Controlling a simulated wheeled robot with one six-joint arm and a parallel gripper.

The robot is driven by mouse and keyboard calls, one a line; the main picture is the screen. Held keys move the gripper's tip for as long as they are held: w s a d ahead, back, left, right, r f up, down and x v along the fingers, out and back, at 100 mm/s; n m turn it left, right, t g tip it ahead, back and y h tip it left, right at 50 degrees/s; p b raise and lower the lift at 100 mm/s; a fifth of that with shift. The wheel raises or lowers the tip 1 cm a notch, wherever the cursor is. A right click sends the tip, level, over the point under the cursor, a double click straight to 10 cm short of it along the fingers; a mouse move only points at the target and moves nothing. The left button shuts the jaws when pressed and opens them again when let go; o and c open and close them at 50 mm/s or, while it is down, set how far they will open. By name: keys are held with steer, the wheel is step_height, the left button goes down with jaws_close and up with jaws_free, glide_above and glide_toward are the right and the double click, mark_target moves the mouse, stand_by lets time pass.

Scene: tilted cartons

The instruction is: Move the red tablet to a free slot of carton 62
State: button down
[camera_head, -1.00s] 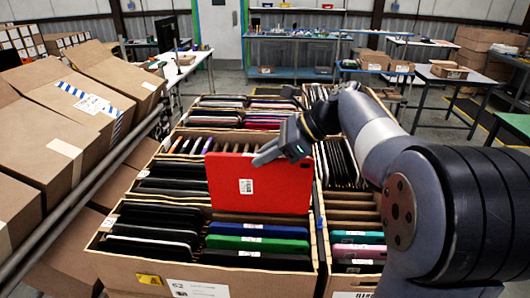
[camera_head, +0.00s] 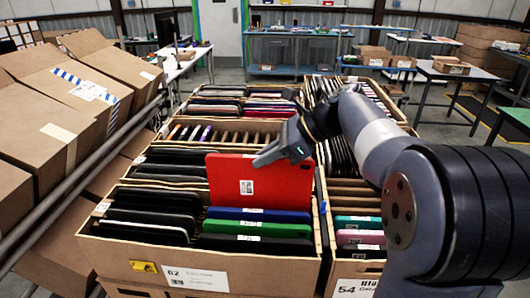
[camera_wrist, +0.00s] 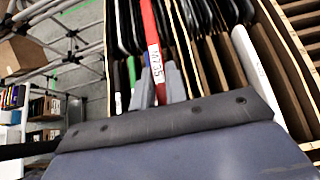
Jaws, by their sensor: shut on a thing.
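The red tablet (camera_head: 258,183) stands upright with a white label, at the back part of carton 62 (camera_head: 120,258). My gripper (camera_head: 270,157) is shut on its top right edge. In the wrist view the red tablet (camera_wrist: 149,25) runs between my gripper's fingertips (camera_wrist: 160,82). Its lower edge is hidden behind a blue tablet (camera_head: 262,214), so I cannot tell whether it sits in a slot. Carton 62 holds several black tablets on the left. On the right are the blue tablet, a green tablet (camera_head: 262,229) and a black one.
More filled cartons stand behind. Brown boxes (camera_head: 30,145) lie along a rail at the left. My arm covers the right side.

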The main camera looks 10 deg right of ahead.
mark_target(303, 179)
steer(key=shift+f+b, duration=2.5)
steer(key=shift+f, duration=3.4)
steer(key=shift+f, duration=0.3)
steer(key=c, duration=1.3)
jaws_free()
steer(key=shift+c, duration=0.2)
steer(key=v, duration=1)
steer(key=shift+s+d+r, duration=0.15)
steer(key=shift+d+r, duration=0.1)
steer(key=shift+d, duration=0.1)
steer(key=shift+r, duration=0.1)
